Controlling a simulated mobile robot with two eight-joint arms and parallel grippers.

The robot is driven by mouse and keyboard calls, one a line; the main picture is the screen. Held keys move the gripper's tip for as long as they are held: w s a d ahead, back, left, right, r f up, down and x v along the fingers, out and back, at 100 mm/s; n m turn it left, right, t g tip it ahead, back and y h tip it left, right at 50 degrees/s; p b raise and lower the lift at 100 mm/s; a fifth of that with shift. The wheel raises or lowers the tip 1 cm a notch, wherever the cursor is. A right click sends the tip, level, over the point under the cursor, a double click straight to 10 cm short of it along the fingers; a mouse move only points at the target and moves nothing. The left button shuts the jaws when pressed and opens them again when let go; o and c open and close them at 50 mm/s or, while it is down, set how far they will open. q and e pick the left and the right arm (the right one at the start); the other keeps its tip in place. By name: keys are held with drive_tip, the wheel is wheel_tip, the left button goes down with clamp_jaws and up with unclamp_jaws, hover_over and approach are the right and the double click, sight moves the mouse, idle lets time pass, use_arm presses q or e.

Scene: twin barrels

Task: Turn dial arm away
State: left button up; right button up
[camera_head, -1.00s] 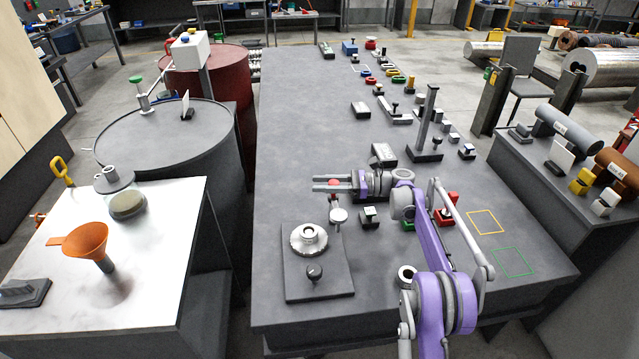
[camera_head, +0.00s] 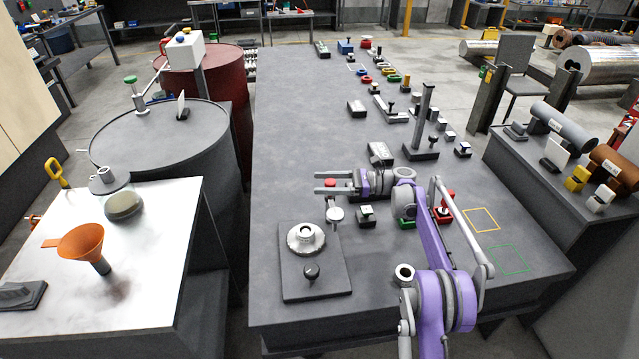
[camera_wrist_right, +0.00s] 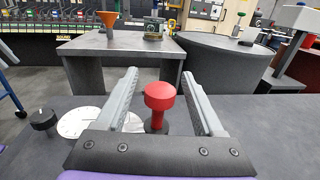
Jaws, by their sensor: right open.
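My right gripper (camera_head: 318,182) is open over the dark table. Its two fingers point left in the head view. A red knob (camera_wrist_right: 160,97) stands upright between the fingers in the right wrist view, with a gap on each side. In the head view the red knob (camera_head: 330,183) shows between the fingers, with a grey arm part (camera_head: 334,203) and a small round disc (camera_head: 335,214) below it. A silver dial (camera_head: 305,239) and a black knob (camera_head: 311,271) sit on a dark plate close by. How the red knob's arm joins the dial is unclear. My left gripper is not in view.
A white-topped table (camera_head: 150,265) with an orange funnel (camera_head: 82,242) stands left, beside a grey drum (camera_head: 165,140). The table's far left stretch is clear.

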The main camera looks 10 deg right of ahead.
drive_tip(key=s+d, duration=0.1)
drive_tip(key=d, duration=0.8)
drive_tip(key=shift+s, duration=0.4)
drive_tip(key=shift+d, duration=0.1)
